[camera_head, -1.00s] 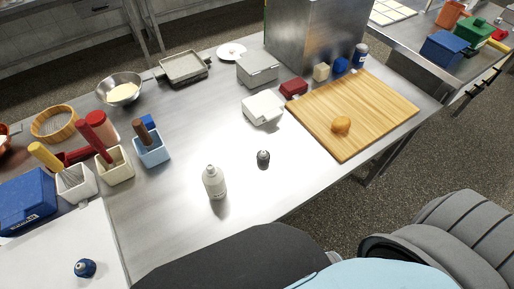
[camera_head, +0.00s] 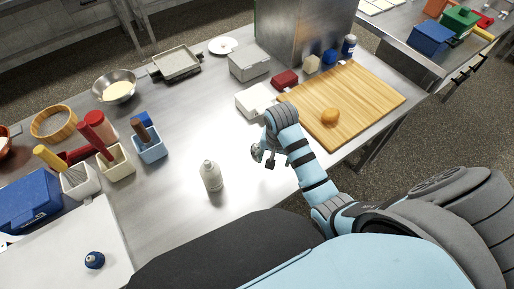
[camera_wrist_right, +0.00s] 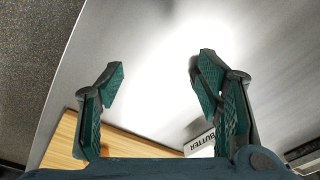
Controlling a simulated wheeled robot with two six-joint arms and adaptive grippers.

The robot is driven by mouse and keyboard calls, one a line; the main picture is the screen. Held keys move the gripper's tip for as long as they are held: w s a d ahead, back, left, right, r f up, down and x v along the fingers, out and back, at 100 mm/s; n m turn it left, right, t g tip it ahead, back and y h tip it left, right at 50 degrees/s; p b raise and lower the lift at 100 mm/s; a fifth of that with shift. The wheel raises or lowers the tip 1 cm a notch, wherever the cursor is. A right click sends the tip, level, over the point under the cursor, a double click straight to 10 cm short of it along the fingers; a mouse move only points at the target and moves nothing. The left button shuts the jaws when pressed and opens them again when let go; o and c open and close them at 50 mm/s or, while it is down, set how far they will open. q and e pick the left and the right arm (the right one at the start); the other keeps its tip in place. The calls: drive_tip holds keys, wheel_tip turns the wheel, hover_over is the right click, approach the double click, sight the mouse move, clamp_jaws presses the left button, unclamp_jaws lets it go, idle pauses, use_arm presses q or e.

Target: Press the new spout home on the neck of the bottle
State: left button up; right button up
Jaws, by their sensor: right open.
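The small dark piece seen earlier to the right of the bottle is not visible now. My left gripper is out of view.
A wooden cutting board (camera_head: 362,95) with an orange item (camera_head: 330,116) lies right of my right arm. A white box (camera_head: 254,100) stands behind the gripper; a "BUTTER" label (camera_wrist_right: 202,142) shows in the wrist view. Utensil holders (camera_head: 116,165) stand left. Table around the bottle is clear.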

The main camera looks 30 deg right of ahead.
sight(256, 146)
drive_tip(key=w+a+r+m+g, duration=0.1)
drive_tip(key=w+r+m, duration=0.4)
drive_tip(key=w+r, duration=0.35)
drive_tip(key=shift+y, duration=0.3)
drive_tip(key=f+b, duration=0.1)
drive_tip(key=f, duration=0.3)
drive_tip(key=f+b, duration=0.1)
drive_tip(key=f, duration=0.4)
drive_tip(key=f+b, duration=0.2)
drive_tip(key=f, duration=0.3)
drive_tip(key=shift+w+a+f, duration=0.1)
drive_tip(key=shift+w+a, duration=0.1)
drive_tip(key=shift+a, duration=0.2)
drive_tip(key=c, duration=1)
